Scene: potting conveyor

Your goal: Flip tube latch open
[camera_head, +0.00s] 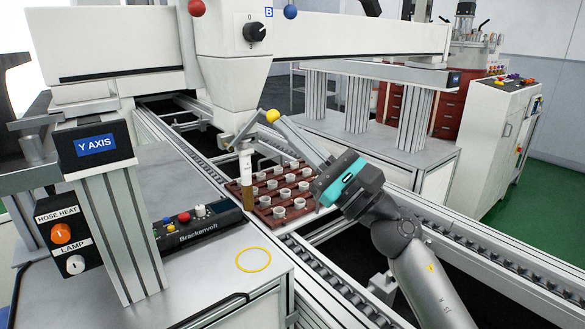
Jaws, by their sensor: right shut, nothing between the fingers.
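The dispensing tube (247,163) hangs upright below the white machine head, with a white collar and a brown lower end over the tray. A lever, which looks like the tube latch (246,129), slopes up to the right from the tube's top and seems to end at a yellow ball (272,116). My right gripper (285,126) reaches in from the lower right, shut and empty, its fingertips close to the yellow ball. I cannot tell whether they touch it. My left gripper is not in view.
A dark red tray (262,209) with several small pots sits on the conveyor (335,281) below. The Brackenvolt control box (200,229) and a yellow ring (254,259) are on the bench at left. The white machine head (235,90) stands above the tube.

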